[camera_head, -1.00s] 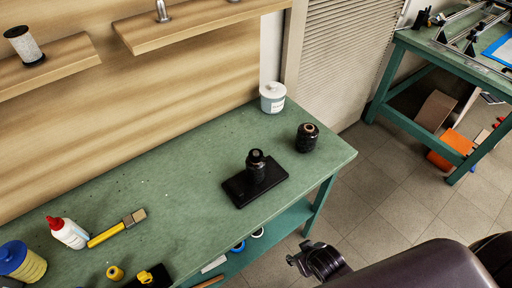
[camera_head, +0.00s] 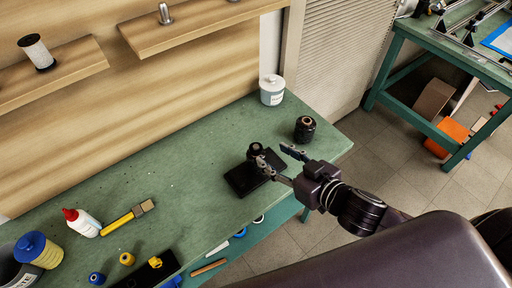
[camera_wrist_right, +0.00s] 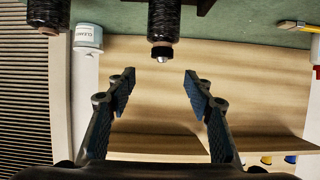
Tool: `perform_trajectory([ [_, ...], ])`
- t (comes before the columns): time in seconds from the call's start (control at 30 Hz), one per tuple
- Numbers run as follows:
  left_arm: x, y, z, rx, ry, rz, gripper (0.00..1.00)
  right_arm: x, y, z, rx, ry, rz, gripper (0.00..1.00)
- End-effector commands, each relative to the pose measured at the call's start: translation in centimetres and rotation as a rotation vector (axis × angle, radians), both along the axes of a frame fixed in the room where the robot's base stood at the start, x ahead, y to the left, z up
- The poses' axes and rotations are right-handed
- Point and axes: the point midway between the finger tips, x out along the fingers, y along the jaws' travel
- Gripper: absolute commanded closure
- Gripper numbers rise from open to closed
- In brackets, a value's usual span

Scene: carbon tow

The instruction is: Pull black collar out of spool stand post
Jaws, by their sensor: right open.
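The spool stand's flat black base (camera_head: 240,182) lies on the green workbench. Its dark upright post, topped by the black collar (camera_head: 256,149), is partly hidden by my right gripper (camera_head: 275,156) in the head view. In the right wrist view, where the scene appears upside down, the black collar (camera_wrist_right: 161,49) sits around the post end, with a shiny metal tip (camera_wrist_right: 162,59) poking out. My right gripper (camera_wrist_right: 160,84) is open and empty, its fingers on either side of the post's line and apart from the collar. My left gripper is out of view.
A black spool (camera_head: 304,129) stands right of the stand, with a white tub (camera_head: 271,91) behind it. A brush (camera_head: 130,217), a glue bottle (camera_head: 82,222) and several small spools occupy the bench's left part. Wooden shelves (camera_head: 200,32) hang on the wall behind.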

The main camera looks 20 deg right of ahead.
Motion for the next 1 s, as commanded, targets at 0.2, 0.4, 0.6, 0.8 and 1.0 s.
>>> perform_trajectory([
  [0.2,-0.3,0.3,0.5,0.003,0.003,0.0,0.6,1.6,0.7,-0.5,0.005,-0.005,0.004,0.52],
  [0.4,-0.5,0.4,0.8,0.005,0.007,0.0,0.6,2.3,0.9,-1.0,0.003,-0.003,0.005,0.52],
  [0.6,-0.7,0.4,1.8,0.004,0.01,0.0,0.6,3.9,1.6,-2.2,0.003,-0.003,0.002,0.52],
  [0.8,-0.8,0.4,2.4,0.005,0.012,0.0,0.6,5.7,2.3,-3.4,0.003,-0.004,0.004,0.52],
  [1.0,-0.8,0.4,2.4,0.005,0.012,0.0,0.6,6.2,2.6,-3.8,0.003,-0.002,0.006,0.52],
])
